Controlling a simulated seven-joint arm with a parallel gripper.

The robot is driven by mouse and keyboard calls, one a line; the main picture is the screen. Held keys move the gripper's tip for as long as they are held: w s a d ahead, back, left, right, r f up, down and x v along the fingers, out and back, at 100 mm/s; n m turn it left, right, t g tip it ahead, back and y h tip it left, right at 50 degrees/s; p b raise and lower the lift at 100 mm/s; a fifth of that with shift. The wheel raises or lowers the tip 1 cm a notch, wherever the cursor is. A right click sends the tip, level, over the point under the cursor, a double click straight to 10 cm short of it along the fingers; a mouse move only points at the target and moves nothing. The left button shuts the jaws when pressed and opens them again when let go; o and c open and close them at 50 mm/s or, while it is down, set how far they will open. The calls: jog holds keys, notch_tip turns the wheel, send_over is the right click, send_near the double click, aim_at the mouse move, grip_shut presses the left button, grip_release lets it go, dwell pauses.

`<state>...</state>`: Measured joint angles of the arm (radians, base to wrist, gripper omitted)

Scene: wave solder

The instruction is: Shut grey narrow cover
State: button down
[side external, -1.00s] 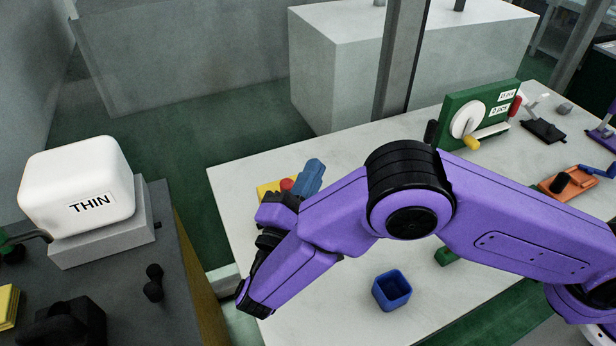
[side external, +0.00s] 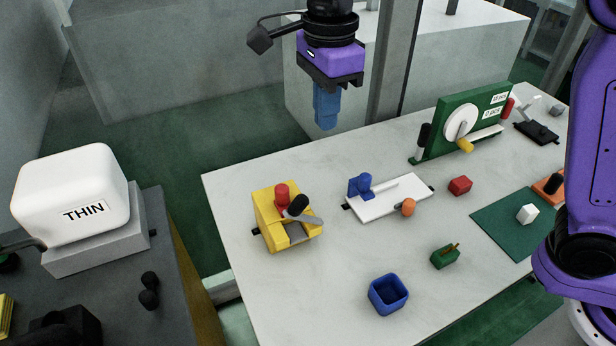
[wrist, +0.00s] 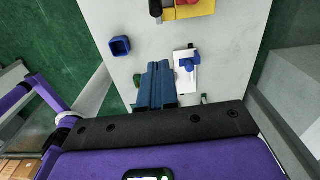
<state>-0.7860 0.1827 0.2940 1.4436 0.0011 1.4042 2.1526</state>
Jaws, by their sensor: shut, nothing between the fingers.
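My gripper (side external: 326,108) hangs above the far edge of the table, pointing down, with its blue fingers closed together and empty. The fingers also show in the wrist view (wrist: 157,85). A yellow box-like device (side external: 268,222) with a red knob (side external: 282,192) stands at the table's left side, apart from my gripper and nearer the camera. A small grey plate (side external: 296,232) shows at its front, and a grey strip with a black knob (side external: 298,206) sticks out at its right. I cannot tell for certain which is the narrow cover. Only part of the yellow device (wrist: 192,10) shows at the top of the wrist view.
A white board (side external: 372,206) with blue and orange knobs lies right of the yellow device. A blue open box (side external: 388,294), a green block (side external: 445,257) and a red block (side external: 460,185) stand nearby. A green upright panel (side external: 452,140) stands at the back. Bare tabletop separates them.

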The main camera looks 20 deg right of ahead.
send_over(307, 197)
jog(key=d, duration=0.1)
notch_tip(307, 197, down, 12)
jog(key=shift+a+f, duration=0.4)
jog(key=shift+a, duration=0.05)
jog(key=shift+a, duration=0.1)
